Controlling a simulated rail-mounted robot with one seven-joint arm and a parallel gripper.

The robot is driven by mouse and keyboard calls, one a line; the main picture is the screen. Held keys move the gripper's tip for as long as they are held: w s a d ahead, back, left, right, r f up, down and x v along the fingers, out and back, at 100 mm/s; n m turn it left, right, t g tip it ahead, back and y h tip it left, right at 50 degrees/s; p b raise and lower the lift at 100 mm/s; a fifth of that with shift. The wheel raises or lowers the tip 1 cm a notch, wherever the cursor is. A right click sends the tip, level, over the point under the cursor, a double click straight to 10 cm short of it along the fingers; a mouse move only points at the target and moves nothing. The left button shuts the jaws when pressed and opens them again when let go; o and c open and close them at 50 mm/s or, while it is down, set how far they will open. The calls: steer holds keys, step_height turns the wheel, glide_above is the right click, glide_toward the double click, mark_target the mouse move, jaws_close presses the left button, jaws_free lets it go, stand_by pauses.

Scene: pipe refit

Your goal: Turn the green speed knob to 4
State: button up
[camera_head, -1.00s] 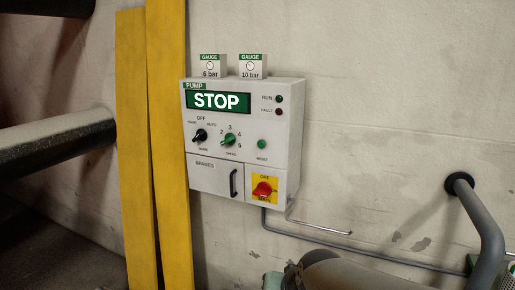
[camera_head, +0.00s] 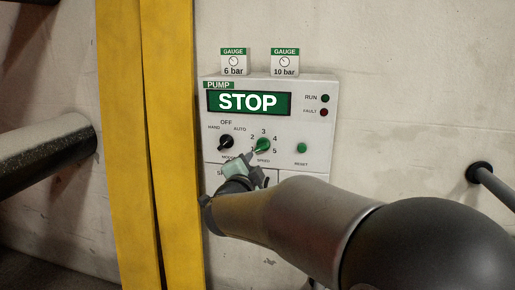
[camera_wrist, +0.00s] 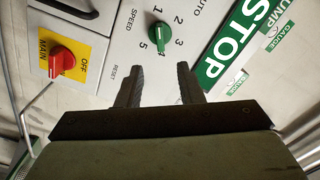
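The green speed knob (camera_head: 263,146) is on the front of the pump panel (camera_head: 318,130), amid the numbers 1 to 5. It also shows in the wrist view (camera_wrist: 160,35), just beyond my fingertips. Its grip lies roughly along the line between 1 and 4. A pale mark seems to be at the 1 end, but which end points is hard to tell. My gripper (camera_head: 256,166) is below the knob in the head view. In the wrist view my gripper (camera_wrist: 159,68) is open and empty, its dark fingers apart, short of the knob with no contact visible.
The black mode knob (camera_head: 226,142) is left of the speed knob, and the green reset button (camera_head: 301,147) is right. The display (camera_head: 248,103) reads STOP. The red main switch (camera_wrist: 62,61) is near the panel's edge. Yellow boards (camera_head: 168,130) stand at left.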

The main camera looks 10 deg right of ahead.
mark_target(261, 148)
steer(key=p+x, duration=0.2)
steer(key=x, duration=1)
steer(key=shift+a, duration=0.1)
steer(key=shift+c, duration=0.3)
jaws_close()
